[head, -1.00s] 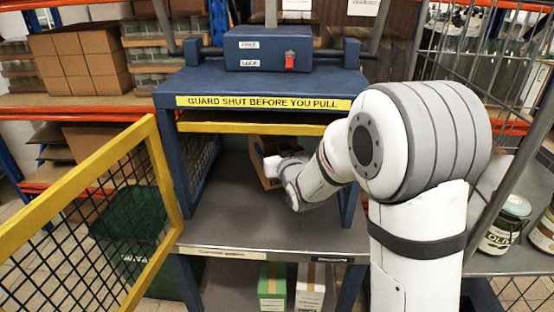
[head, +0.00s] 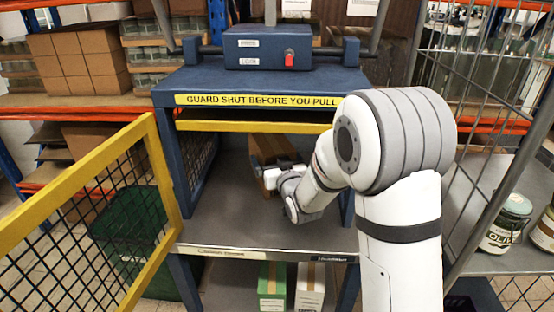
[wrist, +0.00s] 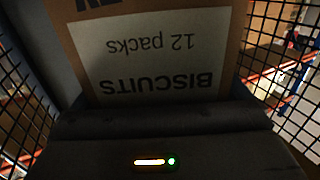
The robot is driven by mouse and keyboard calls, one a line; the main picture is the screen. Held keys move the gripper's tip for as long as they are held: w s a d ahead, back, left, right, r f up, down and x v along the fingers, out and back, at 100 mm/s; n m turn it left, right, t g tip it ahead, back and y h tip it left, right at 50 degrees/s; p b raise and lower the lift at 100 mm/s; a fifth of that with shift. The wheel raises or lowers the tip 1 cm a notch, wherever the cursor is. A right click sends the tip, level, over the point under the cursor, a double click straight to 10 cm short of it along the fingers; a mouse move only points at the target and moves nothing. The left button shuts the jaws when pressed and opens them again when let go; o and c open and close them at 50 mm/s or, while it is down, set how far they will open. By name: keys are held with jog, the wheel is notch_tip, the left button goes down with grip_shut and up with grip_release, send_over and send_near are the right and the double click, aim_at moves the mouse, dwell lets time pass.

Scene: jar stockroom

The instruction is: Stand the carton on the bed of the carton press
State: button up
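The brown carton (head: 268,148) is inside the carton press, over the back part of the grey bed (head: 245,228). Whether its base touches the bed is hidden. My gripper (head: 272,178) is at the carton's near side, inside the press frame. In the wrist view the carton (wrist: 150,45) fills the upper middle, its "BISCUITS 12 packs" label upside down and close to the gripper body. The fingertips are hidden, but the carton turns with the gripper, which appears shut on it. The press's yellow mesh guard (head: 85,190) is swung open at left.
The press head (head: 268,48) and yellow crossbar (head: 255,126) are above the opening. A green bin (head: 130,225) stands behind the guard. Green (head: 272,288) and white (head: 310,288) cartons are on the lower shelf. A wire cage with jars (head: 507,222) is at right. The bed's front is clear.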

jog(key=shift+o, duration=0.2)
jog(key=shift+r, duration=0.2)
jog(key=v, duration=1.2)
jog(key=shift+f, duration=0.1)
